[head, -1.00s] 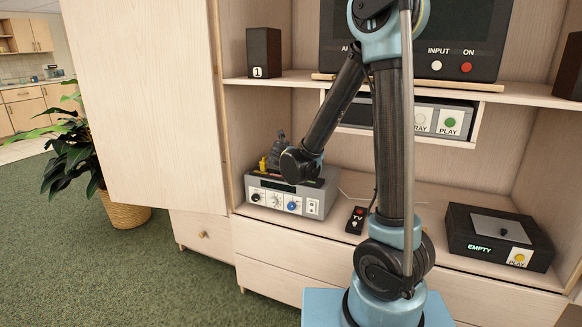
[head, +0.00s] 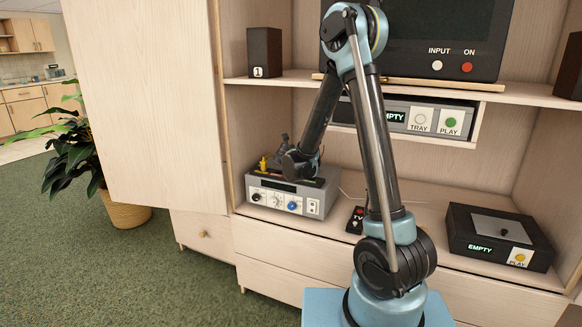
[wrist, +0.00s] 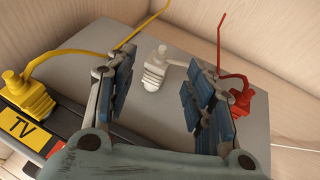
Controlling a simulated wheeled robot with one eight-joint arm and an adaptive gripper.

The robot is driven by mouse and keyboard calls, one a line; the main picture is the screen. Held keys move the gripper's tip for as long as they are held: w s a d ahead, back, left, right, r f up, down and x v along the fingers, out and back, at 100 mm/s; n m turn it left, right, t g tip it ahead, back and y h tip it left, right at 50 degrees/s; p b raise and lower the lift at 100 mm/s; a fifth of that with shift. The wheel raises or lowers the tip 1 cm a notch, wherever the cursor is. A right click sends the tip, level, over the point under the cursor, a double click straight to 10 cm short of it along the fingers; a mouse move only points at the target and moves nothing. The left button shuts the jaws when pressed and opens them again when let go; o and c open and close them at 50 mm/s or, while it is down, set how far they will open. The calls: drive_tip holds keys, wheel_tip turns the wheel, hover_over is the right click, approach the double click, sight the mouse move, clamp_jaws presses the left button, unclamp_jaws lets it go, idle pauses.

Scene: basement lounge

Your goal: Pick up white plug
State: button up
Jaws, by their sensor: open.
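The white plug (wrist: 154,68) shows in the wrist view on top of the grey box, roughly between and beyond my gripper's fingers. My gripper (wrist: 160,92) is open, with blue-padded fingers on either side and nothing held between them. I cannot tell how far above the box the fingertips are. In the head view my gripper (head: 276,152) is small and dark over the grey box (head: 310,205), and the white plug cannot be made out there.
A red plug (wrist: 238,98) is close by the right finger. Wooden shelf walls enclose the back. A black player (head: 485,240) stands at right.

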drive_tip(key=shift+x, duration=2.55)
drive_tip(key=shift+a+r, duration=0.1)
clamp_jaws()
